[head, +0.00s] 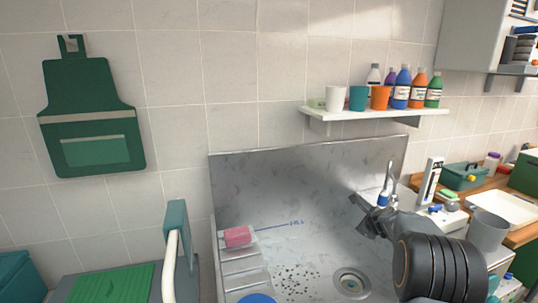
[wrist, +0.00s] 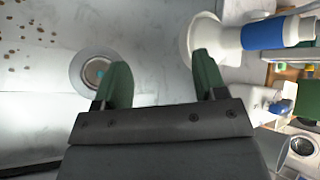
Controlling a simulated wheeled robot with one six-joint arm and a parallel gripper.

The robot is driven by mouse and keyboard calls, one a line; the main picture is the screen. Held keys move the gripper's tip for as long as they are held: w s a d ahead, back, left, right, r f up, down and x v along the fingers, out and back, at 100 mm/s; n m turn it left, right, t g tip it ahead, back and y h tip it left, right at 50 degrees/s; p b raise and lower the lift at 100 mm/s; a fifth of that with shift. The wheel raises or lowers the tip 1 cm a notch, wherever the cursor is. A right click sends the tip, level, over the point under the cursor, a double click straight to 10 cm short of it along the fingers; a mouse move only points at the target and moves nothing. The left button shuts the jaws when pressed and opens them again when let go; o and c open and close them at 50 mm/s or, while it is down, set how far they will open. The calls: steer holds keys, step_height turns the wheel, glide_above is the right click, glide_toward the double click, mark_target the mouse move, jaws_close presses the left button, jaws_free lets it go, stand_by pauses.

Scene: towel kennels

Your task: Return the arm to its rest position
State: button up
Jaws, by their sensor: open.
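My gripper (head: 368,212) hangs at the end of my dark arm over the right part of a steel sink basin (head: 245,202). In the wrist view its two green-padded fingers (wrist: 161,75) are spread apart with nothing between them. The sink drain (wrist: 92,70) shows just left of the left finger. A white flared nozzle with a blue band (wrist: 262,34) lies close to the right finger; I cannot tell whether they touch. The head view shows a blue-banded piece (head: 383,198) by the tap, just beyond my gripper.
A pink sponge (head: 237,236) sits on the left ledge of the basin. A wall shelf (head: 380,112) with cups and bottles is above. A wooden counter (head: 480,195) with a white tray (head: 502,207) and a grey cup (head: 487,232) is on the right. A green apron (head: 92,110) hangs left.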

steer(key=s+a+r+n+g+y+p, duration=0.1)
steer(key=s+a+n+g+y, duration=0.15)
steer(key=s+a+n, duration=0.55)
steer(key=s+a+r+n+g+y, duration=0.1)
steer(key=s+a+n+g, duration=0.3)
steer(key=s+n, duration=0.45)
steer(key=s+a+r+n, duration=0.1)
steer(key=s+a+n, duration=0.1)
steer(key=s, duration=0.4)
steer(key=s+a+r+n+h+p, duration=0.1)
steer(key=s+a+r+n, duration=0.1)
steer(key=s+n, duration=0.3)
steer(key=s+a+r+n+h+p, duration=0.1)
steer(key=s+a+r+n, duration=0.1)
steer(key=s, duration=0.7)
steer(key=shift+a+n, duration=0.75)
steer(key=shift+a, duration=0.2)
steer(key=shift+r, duration=0.1)
steer(key=shift+c, duration=0.5)
